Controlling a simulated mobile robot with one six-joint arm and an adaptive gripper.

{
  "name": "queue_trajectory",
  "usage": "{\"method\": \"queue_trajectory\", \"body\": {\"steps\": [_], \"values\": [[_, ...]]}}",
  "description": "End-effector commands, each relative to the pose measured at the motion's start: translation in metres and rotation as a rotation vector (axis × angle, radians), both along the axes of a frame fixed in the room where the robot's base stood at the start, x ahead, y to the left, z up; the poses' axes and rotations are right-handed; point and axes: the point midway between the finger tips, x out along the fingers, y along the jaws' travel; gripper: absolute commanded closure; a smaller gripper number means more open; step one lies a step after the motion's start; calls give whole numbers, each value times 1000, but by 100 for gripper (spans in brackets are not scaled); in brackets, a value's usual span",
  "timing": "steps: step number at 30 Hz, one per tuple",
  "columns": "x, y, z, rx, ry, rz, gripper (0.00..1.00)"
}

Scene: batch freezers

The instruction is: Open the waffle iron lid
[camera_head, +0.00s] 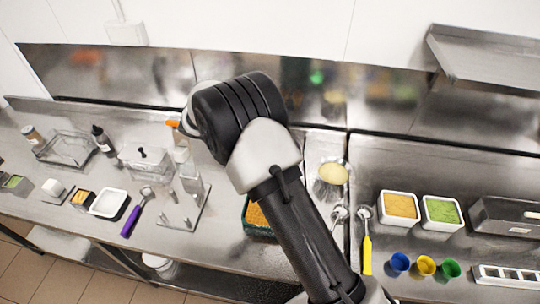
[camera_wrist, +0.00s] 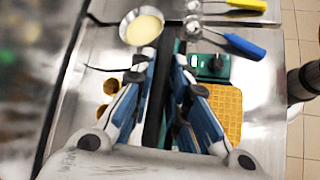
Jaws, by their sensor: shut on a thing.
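The waffle iron (camera_wrist: 210,68) has a dark green body, with a golden waffle grid (camera_wrist: 218,108) exposed on the right in the wrist view. In the head view, part of the waffle iron (camera_head: 246,217) and the grid show below my arm, which hides the rest. A dark, narrow strip, seemingly the lid (camera_wrist: 156,100) seen edge-on and raised from the grid, runs between the fingers of my gripper (camera_wrist: 165,62). My gripper is shut on it. In the head view my arm hides the gripper.
A pan with yellow batter (camera_wrist: 144,28) lies beyond the fingertips. A yellow-handled scoop (camera_head: 367,250) and two food tubs (camera_head: 399,205) stand to the right. A metal stand (camera_head: 180,212) and purple-handled scoop (camera_head: 132,218) lie left. The back wall is close.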

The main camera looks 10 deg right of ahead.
Motion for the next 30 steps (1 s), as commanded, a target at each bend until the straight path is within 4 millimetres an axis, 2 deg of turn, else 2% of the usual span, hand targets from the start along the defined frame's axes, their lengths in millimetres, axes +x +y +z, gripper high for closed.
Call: {"method": "queue_trajectory", "body": {"steps": [12,13,20,30], "values": [[2,-1,1,-1,-4,2,100],[2,-1,1,-1,-4,2,83],[1,0,0,0,-3,0,68],[1,1,0,0,-2,0,67]]}}
